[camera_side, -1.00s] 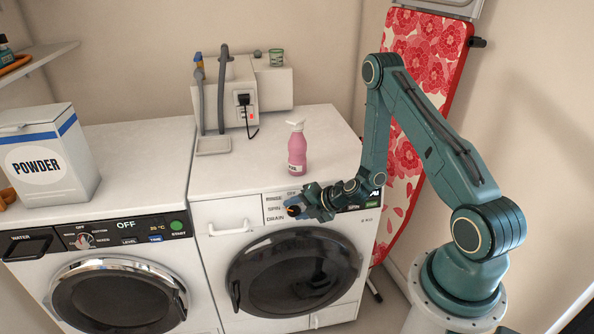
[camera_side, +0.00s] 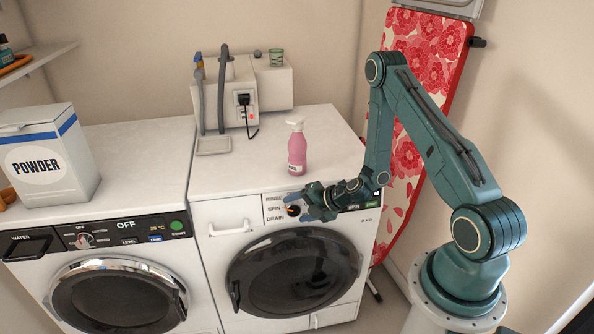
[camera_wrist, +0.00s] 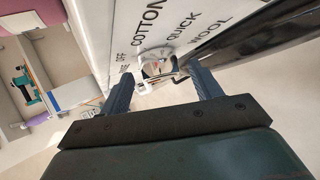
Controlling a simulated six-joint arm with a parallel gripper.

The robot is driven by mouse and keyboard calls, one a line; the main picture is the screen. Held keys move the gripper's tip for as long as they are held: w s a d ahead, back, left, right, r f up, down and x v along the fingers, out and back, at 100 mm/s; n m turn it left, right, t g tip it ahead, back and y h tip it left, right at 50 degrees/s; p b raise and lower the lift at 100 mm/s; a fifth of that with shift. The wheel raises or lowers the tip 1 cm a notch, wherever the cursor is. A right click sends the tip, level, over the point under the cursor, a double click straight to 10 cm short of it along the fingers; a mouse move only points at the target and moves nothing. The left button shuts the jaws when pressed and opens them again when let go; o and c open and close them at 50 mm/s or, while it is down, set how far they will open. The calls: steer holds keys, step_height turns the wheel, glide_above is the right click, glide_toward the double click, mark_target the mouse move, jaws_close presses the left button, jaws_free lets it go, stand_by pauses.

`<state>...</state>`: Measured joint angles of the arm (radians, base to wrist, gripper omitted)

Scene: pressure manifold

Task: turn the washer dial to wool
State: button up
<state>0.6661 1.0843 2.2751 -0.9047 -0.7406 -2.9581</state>
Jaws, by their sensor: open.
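The fingers look apart from the dial. I cannot tell which word it points to.
A pink pump bottle (camera_side: 297,150) stands on top of the right-hand machine. The left-hand machine (camera_side: 125,225) has its own dial (camera_side: 86,240) and panel. A powder box (camera_side: 48,160) stands on it. A handle (camera_side: 229,229) sits left of the right panel.

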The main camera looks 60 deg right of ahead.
steer(key=shift+s+r, duration=0.25)
steer(key=shift+s, duration=0.1)
step_height(320, 180, up, 8)
steer(key=s, duration=0.1)
stand_by(0.3)
steer(key=shift+f, duration=0.1)
steer(key=s+r+n+g+h, duration=0.1)
steer(key=g, duration=0.1)
steer(key=s+a+r+n+g+h, duration=0.1)
steer(key=r+n+g, duration=0.1)
steer(key=a+r+n+g+h, duration=0.1)
steer(key=n, duration=0.1)
steer(key=shift+s+a+r+g, duration=0.1)
steer(key=shift+s+r+g, duration=0.1)
steer(key=shift+s+g, duration=0.2)
stand_by(0.5)
steer(key=shift+f+n, duration=0.15)
steer(key=shift+n, duration=0.15)
